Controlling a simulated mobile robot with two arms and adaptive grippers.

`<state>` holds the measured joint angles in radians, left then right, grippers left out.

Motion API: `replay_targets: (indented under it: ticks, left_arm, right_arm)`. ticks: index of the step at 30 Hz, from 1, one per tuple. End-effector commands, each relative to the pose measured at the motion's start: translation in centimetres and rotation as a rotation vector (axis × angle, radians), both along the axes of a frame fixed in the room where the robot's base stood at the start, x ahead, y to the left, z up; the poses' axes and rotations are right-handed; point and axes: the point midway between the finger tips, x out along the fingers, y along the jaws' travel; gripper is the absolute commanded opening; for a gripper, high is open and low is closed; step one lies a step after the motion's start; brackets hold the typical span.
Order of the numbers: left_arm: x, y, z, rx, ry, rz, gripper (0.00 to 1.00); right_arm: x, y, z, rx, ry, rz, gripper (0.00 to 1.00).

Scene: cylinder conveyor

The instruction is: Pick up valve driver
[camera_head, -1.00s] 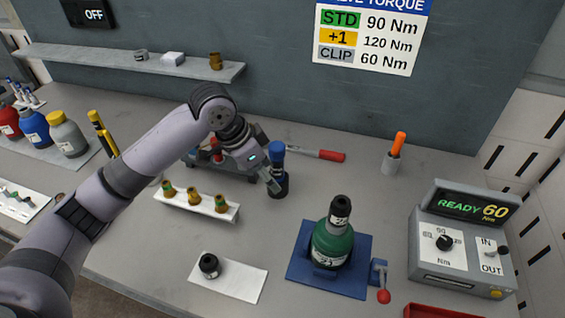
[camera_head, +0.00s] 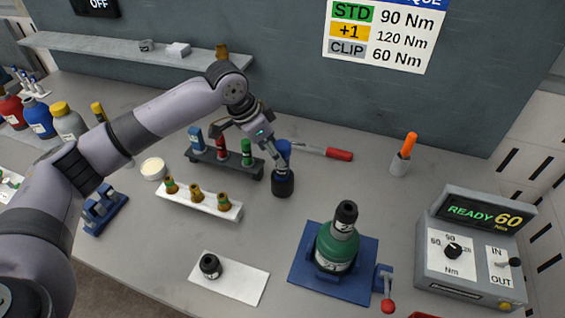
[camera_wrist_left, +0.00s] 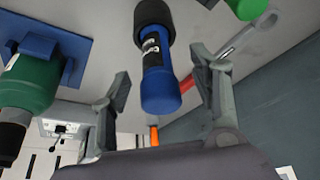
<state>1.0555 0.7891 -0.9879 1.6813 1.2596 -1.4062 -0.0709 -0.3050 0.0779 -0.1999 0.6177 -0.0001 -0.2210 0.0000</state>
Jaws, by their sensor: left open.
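The blue and black tool, which looks like the valve driver (camera_head: 283,180), stands upright on the bench in the head view. In the left wrist view the valve driver (camera_wrist_left: 157,60) shows its blue handle end towards me, a black collar and a white label. My left gripper (camera_head: 277,156) is at its upper part. It is open, with one fingertip on each side of the blue handle in the left wrist view (camera_wrist_left: 163,78). Gaps show between the fingers and the handle, so I see no grip. My right gripper is not in view.
A rack with blue, red and green pieces (camera_head: 225,165) stands close left of the tool. A red-handled wrench (camera_head: 335,153) lies behind it. A green bottle (camera_head: 336,246) sits in a blue holder (camera_head: 310,283) in front. A torque box (camera_head: 470,255) reads READY 60.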

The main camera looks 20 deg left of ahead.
Motion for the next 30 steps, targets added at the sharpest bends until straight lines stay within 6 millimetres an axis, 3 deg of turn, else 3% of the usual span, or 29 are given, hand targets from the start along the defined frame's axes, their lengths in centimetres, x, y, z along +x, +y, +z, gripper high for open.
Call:
replay_targets:
  ticks: [8,12,18,25,30]
  left_arm:
    - [0.5,-0.8,-1.8,0.001,0.002,0.000,0.56]
    - [0.9,-1.7,-3.6,0.000,0.003,0.000,0.56]
    - [1.4,-2.2,-5.8,0.000,0.001,0.000,0.56]
    - [1.5,-2.2,-5.9,0.001,-0.001,-0.001,0.56]
    - [1.5,-2.2,-5.9,0.000,-0.002,-0.001,0.46]
  right_arm:
    - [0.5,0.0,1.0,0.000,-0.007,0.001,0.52]
    - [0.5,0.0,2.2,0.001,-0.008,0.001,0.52]
    - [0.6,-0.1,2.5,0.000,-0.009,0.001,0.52]
    - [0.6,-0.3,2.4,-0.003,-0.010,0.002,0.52]
    - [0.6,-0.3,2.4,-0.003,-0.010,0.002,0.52]
